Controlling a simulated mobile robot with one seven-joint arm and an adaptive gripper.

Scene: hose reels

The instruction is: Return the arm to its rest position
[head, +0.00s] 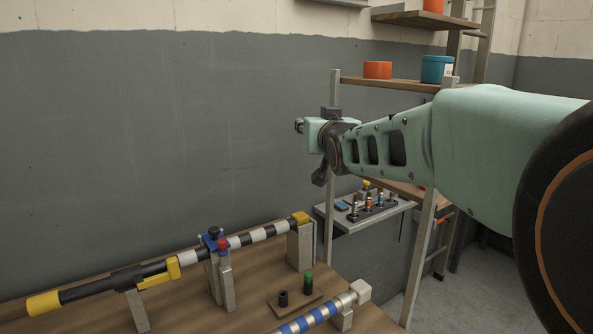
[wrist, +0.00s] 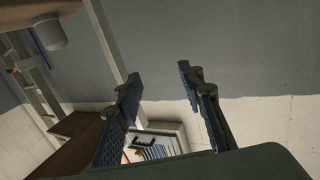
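My arm (head: 390,148) reaches in from the right in the head view, raised above the bench and in front of the shelf rack. Its wrist end (head: 325,135) is against the grey wall in the picture, clear of the bench items. In the wrist view my gripper (wrist: 160,78) has its two dark padded fingers spread well apart, with only wall between the tips. It holds nothing. The fingers are hard to make out in the head view.
A wooden bench (head: 185,300) carries a yellow-ended striped rod (head: 110,288) on supports and a blue-striped rod (head: 310,320). A small side shelf (head: 350,222) holds several little parts. Behind my arm, a rack shelf (head: 390,84) bears an orange tub (head: 377,70) and a blue tub (head: 437,69).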

